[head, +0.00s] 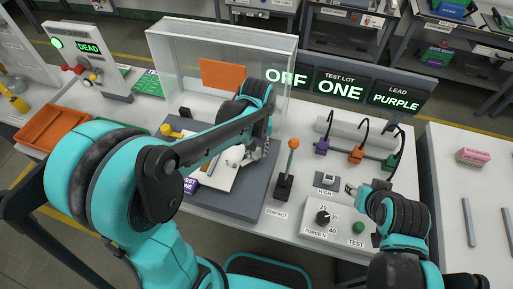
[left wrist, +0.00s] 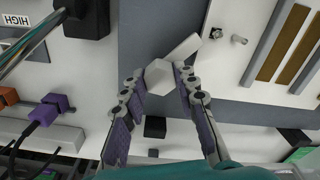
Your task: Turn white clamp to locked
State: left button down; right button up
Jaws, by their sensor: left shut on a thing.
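The white clamp shows in the left wrist view as a pale knob (left wrist: 158,76) with a white bar beside it, over the grey fixture base. My left gripper (left wrist: 162,82) has its purple-padded fingers on both sides of the knob and is shut on it. In the head view my left gripper (head: 256,152) is low over the right part of the grey fixture (head: 250,196), and my arm and fingers hide most of the clamp there. My right gripper (head: 351,189) is near the HIGH switch; its fingers are too small to judge.
A clear guard (head: 178,60) stands behind the fixture. A CONTACT lever (head: 288,170) with an orange knob stands to the right, near a FORCE N dial (head: 322,217) and a green TEST button (head: 358,228). Purple (head: 322,146), orange (head: 356,154) and green leads stand behind. Displays read OFF, ONE, PURPLE and DEAD.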

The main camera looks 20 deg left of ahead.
pick_arm(q)
jog(key=m, duration=0.5)
jog(key=shift+m+p, duration=0.3)
jog(key=shift+p, duration=0.05)
jog(key=shift+m, duration=2.2)
jog(key=c, duration=1.2)
grip_release()
jog(key=shift+o, duration=0.2)
jog(key=shift+r, duration=0.1)
notch_tip(320, 180, up, 12)
